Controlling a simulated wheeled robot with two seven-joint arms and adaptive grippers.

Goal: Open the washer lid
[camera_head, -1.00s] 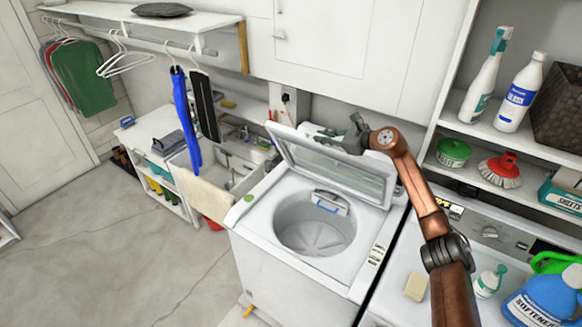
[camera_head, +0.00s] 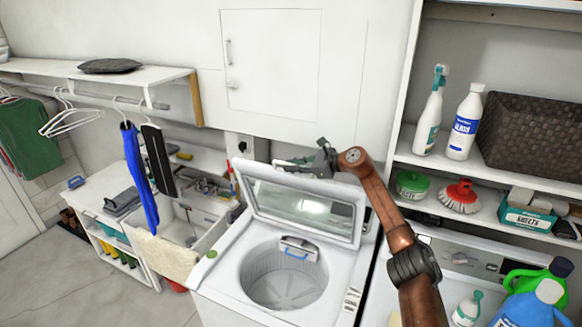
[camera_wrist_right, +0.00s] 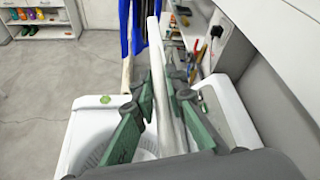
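The washer (camera_head: 215,282) is a white top-loader with its round drum (camera_head: 284,280) uncovered. Its lid (camera_head: 302,205) has a window and stands raised, tilted back from the opening. My right gripper (camera_head: 318,162) is at the lid's upper edge, partly hidden behind it. In the right wrist view, the green fingers of this gripper (camera_wrist_right: 165,85) lie on either side of the lid's pale edge (camera_wrist_right: 168,120). I cannot tell whether they press on it. My left gripper is not in view.
A wall cabinet (camera_head: 270,65) is above and behind the lid. A sink (camera_head: 190,240) and hanging clothes (camera_head: 140,180) are at left. A second machine (camera_head: 462,255) with bottles on it is at right, below shelves (camera_head: 482,200). Floor is open at front left.

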